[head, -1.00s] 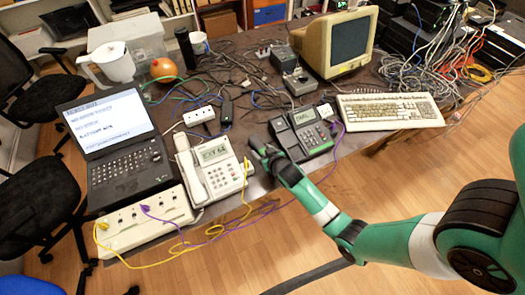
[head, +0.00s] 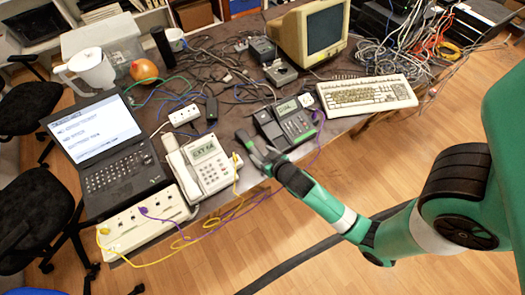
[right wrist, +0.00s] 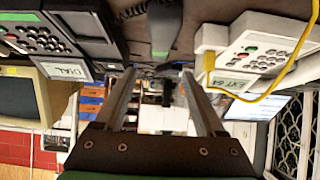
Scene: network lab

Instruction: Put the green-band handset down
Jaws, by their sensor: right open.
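The green-band handset (right wrist: 166,22) is dark with a green patch near one end. In the right wrist view it lies between the two phones, in the gap between my fingers and beyond their tips. My right gripper (right wrist: 159,72) is open, with its fingers on either side of that gap and apart from the handset. In the head view my right gripper (head: 256,146) is low at the table's front edge, between the dark phone (head: 295,124) and the white phone (head: 208,162). There I cannot tell the handset from my dark fingers. My left gripper is out of view.
A laptop (head: 105,150) and a pale socket box (head: 130,226) stand at left. A keyboard (head: 365,95) and a beige monitor (head: 312,35) stand at right and back. Yellow and purple cables run along the front edge. A dark elongated object (head: 211,109) lies behind the white phone.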

